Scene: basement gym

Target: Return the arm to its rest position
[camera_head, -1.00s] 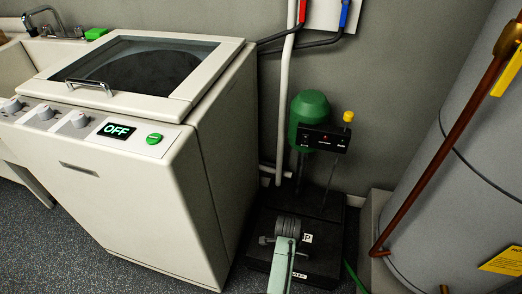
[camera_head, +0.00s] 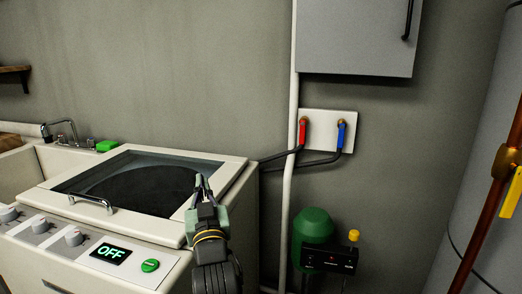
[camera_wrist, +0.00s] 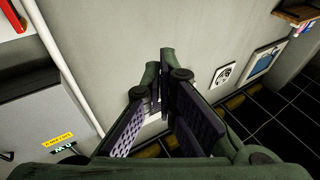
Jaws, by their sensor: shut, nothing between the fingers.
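My gripper (camera_head: 203,186) rises from the bottom middle of the head view, in front of the right part of the washing machine's lid. Its fingers are shut with nothing between them. In the wrist view my gripper (camera_wrist: 158,75) fills the middle, and its fingertips meet against a background of plain wall. The upper part of my wrist shows below the fingers in the head view, and the rest of my arm is out of view below.
A white washing machine (camera_head: 110,228) with a glass lid and an OFF display stands at left. Red and blue valves (camera_head: 322,132) sit on the wall, below a grey cabinet (camera_head: 358,38). A green pump (camera_head: 314,226) stands low, and a grey tank (camera_head: 478,150) is at right.

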